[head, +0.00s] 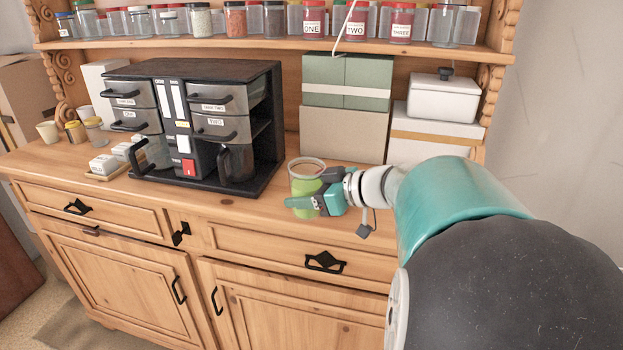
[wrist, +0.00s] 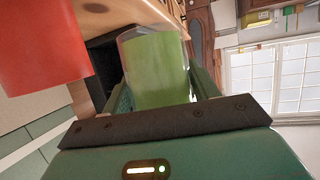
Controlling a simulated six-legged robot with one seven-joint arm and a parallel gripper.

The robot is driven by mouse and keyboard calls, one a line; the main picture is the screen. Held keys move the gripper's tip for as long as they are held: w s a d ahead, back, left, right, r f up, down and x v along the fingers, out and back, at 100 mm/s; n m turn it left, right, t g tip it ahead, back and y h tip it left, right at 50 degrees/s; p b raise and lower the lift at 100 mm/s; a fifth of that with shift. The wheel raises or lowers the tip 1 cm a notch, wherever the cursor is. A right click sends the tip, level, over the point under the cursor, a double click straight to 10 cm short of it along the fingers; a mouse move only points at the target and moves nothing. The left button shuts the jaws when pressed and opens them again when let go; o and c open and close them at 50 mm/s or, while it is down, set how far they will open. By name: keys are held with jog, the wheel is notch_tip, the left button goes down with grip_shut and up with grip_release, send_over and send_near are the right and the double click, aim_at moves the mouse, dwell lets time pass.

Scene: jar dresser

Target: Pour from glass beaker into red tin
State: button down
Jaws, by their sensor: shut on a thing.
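The glass beaker (head: 306,168), clear with green contents, is held between the fingers of my gripper (head: 312,190), at the dresser top's front part. It looks about upright in the head view; the fingers hide part of it, and I cannot tell whether its base touches the wood. In the wrist view the beaker (wrist: 158,65) fills the space between the fingers. A plain red cylinder, apparently the red tin (wrist: 40,45), shows large at the upper left of the wrist view, beside the beaker and apart from it. I cannot make out the tin in the head view.
Green and beige boxes (head: 345,130) and a white lidded box (head: 441,98) stand behind my gripper. Jars line the shelf above. Small cups and jars (head: 75,130) are at the far left.

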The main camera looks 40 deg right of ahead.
aim_at(304, 171)
jog(key=shift+m+h, duration=0.8)
jog(key=f, duration=0.1)
jog(key=w+a+f, duration=0.1)
jog(key=f, duration=0.1)
jog(key=w+f, duration=0.1)
jog(key=shift+w+a+f, duration=0.2)
jog(key=shift+a+f, duration=0.05)
jog(key=shift+f, duration=0.05)
jog(key=m+y, duration=0.1)
jog(key=d+r+m, duration=0.1)
jog(key=shift+w+d+r+m+y, duration=0.2)
jog(key=shift+m+y, duration=0.1)
jog(key=shift+y, duration=0.1)
jog(key=r+m, duration=0.1)
jog(key=r, duration=0.1)
jog(key=d+r+m+y, duration=0.1)
jog(key=r, duration=0.1)
jog(key=d+r+m+t+y, duration=0.1)
jog(key=r, duration=0.1)
jog(key=shift+w+m, duration=0.1)
jog(key=shift+m, duration=0.2)
jog(key=shift+a+f+m+y, duration=0.1)
jog(key=shift+m+y, duration=0.4)
jog(key=shift+m, duration=0.2)
